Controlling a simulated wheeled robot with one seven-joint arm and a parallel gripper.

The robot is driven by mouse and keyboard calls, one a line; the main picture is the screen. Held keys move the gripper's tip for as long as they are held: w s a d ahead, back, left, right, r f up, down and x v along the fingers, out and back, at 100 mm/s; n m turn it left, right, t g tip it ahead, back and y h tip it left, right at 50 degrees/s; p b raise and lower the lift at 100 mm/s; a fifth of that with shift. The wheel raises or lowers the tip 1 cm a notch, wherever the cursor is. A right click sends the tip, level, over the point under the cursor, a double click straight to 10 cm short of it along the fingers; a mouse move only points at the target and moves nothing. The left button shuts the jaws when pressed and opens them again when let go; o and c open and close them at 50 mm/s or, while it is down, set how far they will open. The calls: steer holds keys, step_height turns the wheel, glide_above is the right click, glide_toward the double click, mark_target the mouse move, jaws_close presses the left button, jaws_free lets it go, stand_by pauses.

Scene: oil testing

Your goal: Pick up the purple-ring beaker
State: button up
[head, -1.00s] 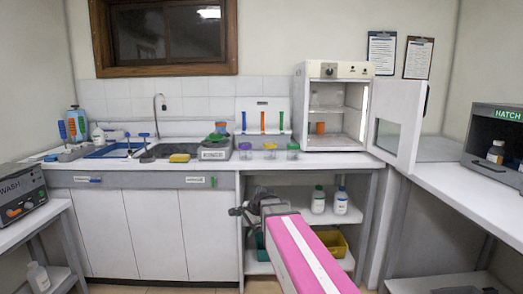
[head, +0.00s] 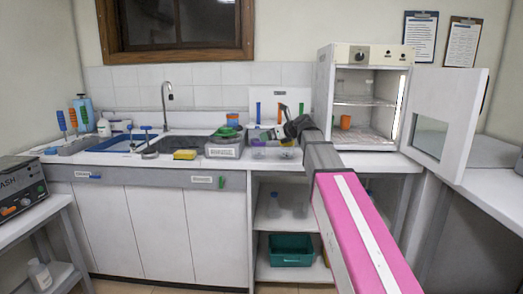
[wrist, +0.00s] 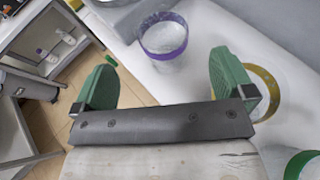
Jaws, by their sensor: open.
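The purple-ring beaker (wrist: 163,38) is a clear cup with a purple band at its rim. It stands upright on the counter at the top middle of the wrist view and at the left of the beaker row in the head view (head: 258,152). My gripper (wrist: 165,82) has its two green fingers spread wide with nothing between them. The beaker lies beyond the fingertips, roughly in line with the gap. In the head view my gripper (head: 272,132) hangs over the beakers and partly hides them.
A yellow-ring beaker (wrist: 264,82) is right beside my right finger in the wrist view; contact is unclear. A green-ring beaker (wrist: 300,165) is at the lower right. The grey scale (head: 224,151) stands left of the beakers, and the open white oven (head: 348,55) stands right.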

mark_target(259, 148)
steer(key=x, duration=0.9)
steer(key=shift+w, duration=0.2)
steer(key=shift+s, duration=0.1)
steer(key=c, duration=1.3)
